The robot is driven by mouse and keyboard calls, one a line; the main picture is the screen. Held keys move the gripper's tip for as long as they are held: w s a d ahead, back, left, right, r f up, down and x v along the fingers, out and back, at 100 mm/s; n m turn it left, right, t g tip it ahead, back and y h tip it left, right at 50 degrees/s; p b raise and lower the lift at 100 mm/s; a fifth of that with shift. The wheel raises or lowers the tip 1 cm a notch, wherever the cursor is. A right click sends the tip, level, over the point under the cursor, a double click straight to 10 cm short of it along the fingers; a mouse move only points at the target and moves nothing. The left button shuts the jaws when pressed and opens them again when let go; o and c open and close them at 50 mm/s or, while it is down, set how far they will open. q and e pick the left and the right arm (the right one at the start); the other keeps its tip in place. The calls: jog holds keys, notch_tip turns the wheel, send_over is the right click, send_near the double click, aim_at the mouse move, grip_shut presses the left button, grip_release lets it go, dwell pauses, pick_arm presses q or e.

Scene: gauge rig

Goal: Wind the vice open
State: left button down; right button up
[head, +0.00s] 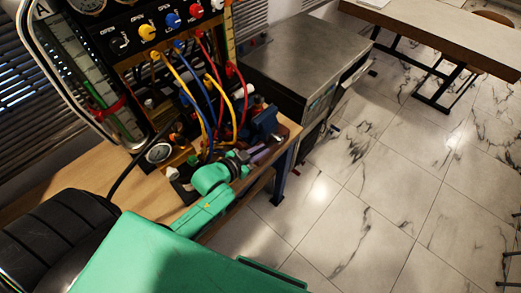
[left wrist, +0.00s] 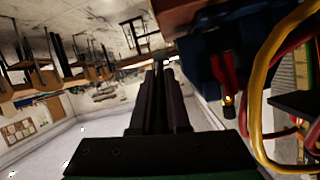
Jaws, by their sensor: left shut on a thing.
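The blue vice (head: 263,122) stands at the right front corner of the wooden bench. In the left wrist view its dark blue body (left wrist: 203,65) fills the upper right, close beside the fingertips. My left gripper (head: 258,154) is at the near side of the vice, its dark fingers pointing to it. In the left wrist view the fingers (left wrist: 160,92) are close together, shut on the vice handle, which they mostly hide. How far the vice jaws stand apart cannot be seen. My right gripper is in neither view.
Yellow, blue and red hoses (head: 208,95) hang from the gauge panel (head: 150,35) just behind the vice. A round gauge (head: 159,152) lies left of my arm. A metal-topped cabinet (head: 305,55) stands behind the bench. The tiled floor to the right is open.

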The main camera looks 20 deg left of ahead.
pick_arm(q)
jog(key=shift+f, duration=0.1)
jog(key=f+t+b, duration=0.1)
jog(key=b, duration=0.2)
jog(key=f+t+h+b, duration=0.1)
jog(key=b, duration=0.2)
jog(key=f+t+b, duration=0.1)
jog(key=t+b, duration=0.1)
jog(key=b, duration=0.1)
jog(key=shift+s+f+h, duration=0.2)
jog(key=shift+s+h, duration=0.1)
